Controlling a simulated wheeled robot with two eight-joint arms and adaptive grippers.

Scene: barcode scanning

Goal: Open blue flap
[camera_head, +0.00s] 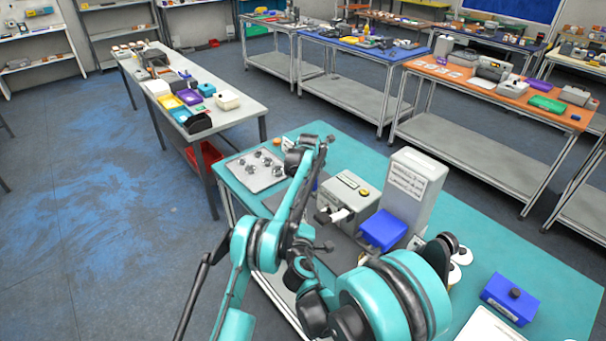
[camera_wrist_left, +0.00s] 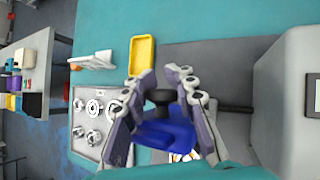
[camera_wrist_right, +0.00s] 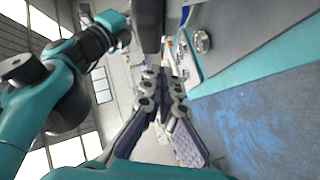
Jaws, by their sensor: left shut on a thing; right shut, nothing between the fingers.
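A blue, flap-like piece (camera_head: 382,230) sits at the front of a tall white-grey box (camera_head: 414,185) on the teal table (camera_head: 545,265). In the left wrist view, my left gripper (camera_wrist_left: 163,82) is shut on a blue block with a black knob (camera_wrist_left: 165,135); its fingers stand either side of the knob. The fingers hide part of the block. Another blue block with a black knob (camera_head: 510,300) lies at the table's right. In the right wrist view, my right gripper (camera_wrist_right: 163,85) is shut and empty, its tips close together. My arms hide part of the table.
A grey machine (camera_head: 350,192) stands left of the tall box. A tray with several metal rings (camera_head: 255,170) lies at the table's left corner; it also shows in the left wrist view (camera_wrist_left: 83,152). A yellow tray (camera_wrist_left: 143,55) lies nearby. Other loaded tables stand behind.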

